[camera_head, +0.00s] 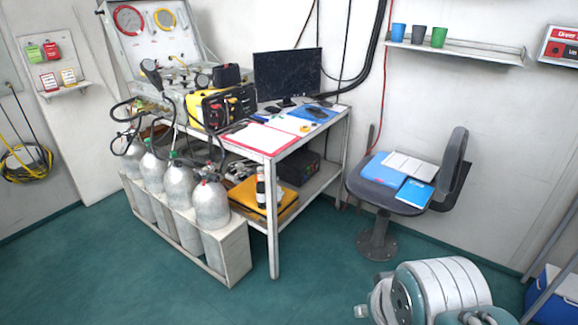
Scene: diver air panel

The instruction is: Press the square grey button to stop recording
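I cannot make out a square grey button anywhere in this view. A yellow and black box (223,106) with small knobs and sockets stands on the white desk (260,138), facing the right front. A dark monitor (287,75) stands behind it at the right. A black box (298,168) sits on the shelf under the desk. Any buttons on these are too small to tell apart. My gripper is not recognisable in this view.
Several grey cylinders (211,205) stand in a rack (236,252) before the desk's left side. A chair (383,198) holding folders stands at the right. A large white ribbed object (440,283) fills the bottom right. Green floor (140,275) is clear in front.

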